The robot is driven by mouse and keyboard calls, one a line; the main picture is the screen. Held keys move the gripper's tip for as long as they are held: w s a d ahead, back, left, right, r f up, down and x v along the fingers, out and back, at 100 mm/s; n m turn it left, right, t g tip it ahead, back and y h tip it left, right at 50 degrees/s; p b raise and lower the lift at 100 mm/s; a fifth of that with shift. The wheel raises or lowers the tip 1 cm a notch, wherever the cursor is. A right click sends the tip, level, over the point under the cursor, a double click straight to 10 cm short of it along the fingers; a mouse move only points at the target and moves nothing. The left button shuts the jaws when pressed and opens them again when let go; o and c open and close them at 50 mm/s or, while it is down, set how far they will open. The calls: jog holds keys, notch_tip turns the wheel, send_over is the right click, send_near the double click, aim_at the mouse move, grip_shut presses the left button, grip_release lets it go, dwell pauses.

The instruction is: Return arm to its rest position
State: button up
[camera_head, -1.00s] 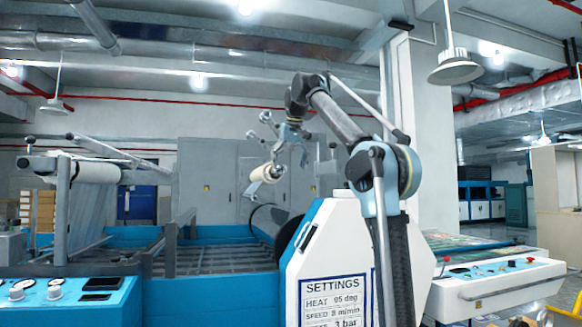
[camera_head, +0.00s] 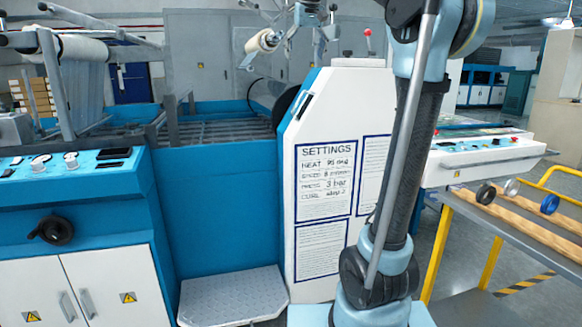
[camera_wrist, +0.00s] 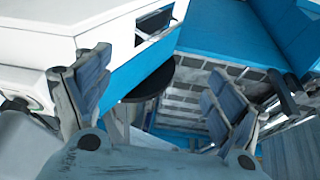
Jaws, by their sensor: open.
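My arm (camera_head: 407,160) rises on the right side of the head view, and its upper part runs out of the top edge. My gripper (camera_head: 307,45) shows only partly at that top edge, above the white machine housing. In the wrist view my gripper (camera_wrist: 155,100) has its two grey ribbed fingers spread wide apart, with nothing between them. A dark round disc on the machine lies beyond the fingers there. A cream roll (camera_head: 263,41) is held on the machine just left of my gripper in the head view, seemingly apart from it.
The white housing with the SETTINGS sheet (camera_head: 324,180) stands beside my arm. A blue control cabinet (camera_head: 75,215) with knobs is at left, and a metal step (camera_head: 233,294) at centre. A table with wooden rails (camera_head: 520,220) and yellow legs is at right.

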jog(key=s+d+f, duration=0.4)
jog(key=s+f, duration=0.7)
jog(key=f, duration=0.6)
jog(key=s+d+f+m+g, duration=0.1)
jog(key=s+d+f, duration=0.4)
jog(key=s+f, duration=0.6)
jog(key=s+d+f+m+g, duration=0.1)
jog(key=s+d+f, duration=0.4)
jog(key=f, duration=1.9)
jog(key=s, duration=0.5)
jog(key=shift+s+d+f+h, duration=0.2)
jog(key=shift+s+f+h, duration=0.05)
jog(key=shift+s+h, duration=0.15)
jog(key=shift+w+f, duration=0.2)
jog(key=shift+w, duration=0.3)
